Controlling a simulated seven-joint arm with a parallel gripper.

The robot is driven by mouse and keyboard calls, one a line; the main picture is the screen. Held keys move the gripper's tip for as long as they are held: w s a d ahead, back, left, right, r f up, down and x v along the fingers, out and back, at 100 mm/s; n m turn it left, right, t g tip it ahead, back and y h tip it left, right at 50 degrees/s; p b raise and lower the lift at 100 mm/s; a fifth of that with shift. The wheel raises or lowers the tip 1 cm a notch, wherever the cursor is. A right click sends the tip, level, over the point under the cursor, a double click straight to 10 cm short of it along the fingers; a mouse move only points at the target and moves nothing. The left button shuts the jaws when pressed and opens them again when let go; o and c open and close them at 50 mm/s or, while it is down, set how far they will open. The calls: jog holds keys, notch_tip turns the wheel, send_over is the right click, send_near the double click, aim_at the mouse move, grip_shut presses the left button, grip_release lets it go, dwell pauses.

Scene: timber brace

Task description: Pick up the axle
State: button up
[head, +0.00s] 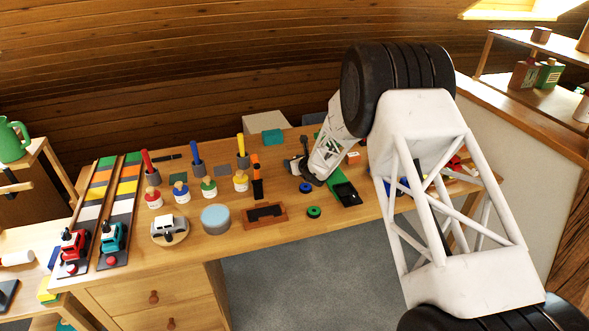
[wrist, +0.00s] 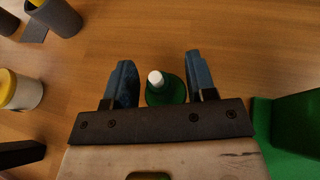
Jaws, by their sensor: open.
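My gripper (head: 303,168) is low over the middle right of the workbench, and its jaws are open. In the wrist view, a small upright piece with a pale rounded top and dark green body (wrist: 165,88) stands between the two blue-grey fingers (wrist: 161,72). There is a gap to the right finger, and the left finger is close beside it. I cannot tell whether this piece is the axle. In the head view my gripper hides it. A blue ring (head: 305,187) and a green ring (head: 314,212) lie on the bench in front of my gripper.
A black-and-orange tool (head: 257,182), a yellow-lidded jar (head: 240,181) and a brown tray (head: 264,216) are to the left. Bare wood (wrist: 150,30) lies beyond the fingers.

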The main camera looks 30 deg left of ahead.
jog(key=shift+w+a+f, duration=0.3)
jog(key=shift+a, duration=0.2)
dwell(0.3)
grip_shut()
